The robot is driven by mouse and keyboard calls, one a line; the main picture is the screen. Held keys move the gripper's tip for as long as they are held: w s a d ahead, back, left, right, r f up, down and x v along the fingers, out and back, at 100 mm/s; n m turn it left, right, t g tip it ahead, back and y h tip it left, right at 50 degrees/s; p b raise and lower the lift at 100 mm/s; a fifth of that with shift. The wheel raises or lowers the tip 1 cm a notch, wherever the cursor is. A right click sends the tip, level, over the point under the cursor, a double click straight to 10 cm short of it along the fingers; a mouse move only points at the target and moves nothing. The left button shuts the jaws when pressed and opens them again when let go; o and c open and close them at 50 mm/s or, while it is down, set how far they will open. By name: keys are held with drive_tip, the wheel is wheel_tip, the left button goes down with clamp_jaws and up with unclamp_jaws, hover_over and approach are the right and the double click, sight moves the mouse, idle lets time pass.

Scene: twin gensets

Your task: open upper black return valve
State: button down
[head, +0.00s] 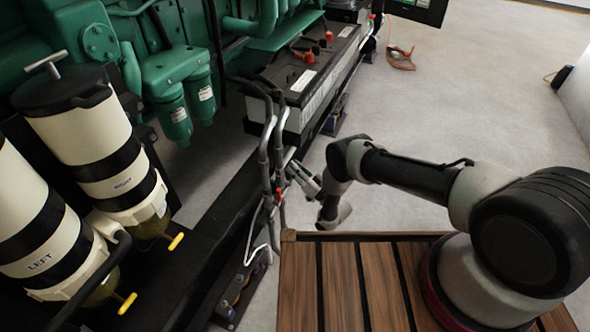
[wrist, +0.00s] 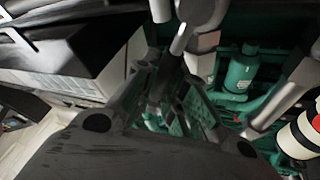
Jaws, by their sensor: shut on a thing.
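My gripper (head: 298,170) reaches left to the grey upright pipes (head: 264,165) beside the battery box. In the wrist view my gripper (wrist: 165,88) shows dark fingers closing in front of a grey pipe fitting (wrist: 181,38). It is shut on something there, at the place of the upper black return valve. The fingers hide most of the valve, so its handle angle cannot be told. A small red part (head: 278,195) shows on the pipes below my gripper.
The battery box (head: 318,75) stands behind the pipes. Cream filter canisters marked RIGHT (head: 88,135) and LEFT (head: 32,215) with yellow drain levers stand at left. The green engine (head: 165,60) is behind. The floor (head: 470,100) at right is mostly clear.

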drive_tip(key=c, duration=1.5)
unclamp_jaws()
drive_tip(key=shift+o, duration=0.2)
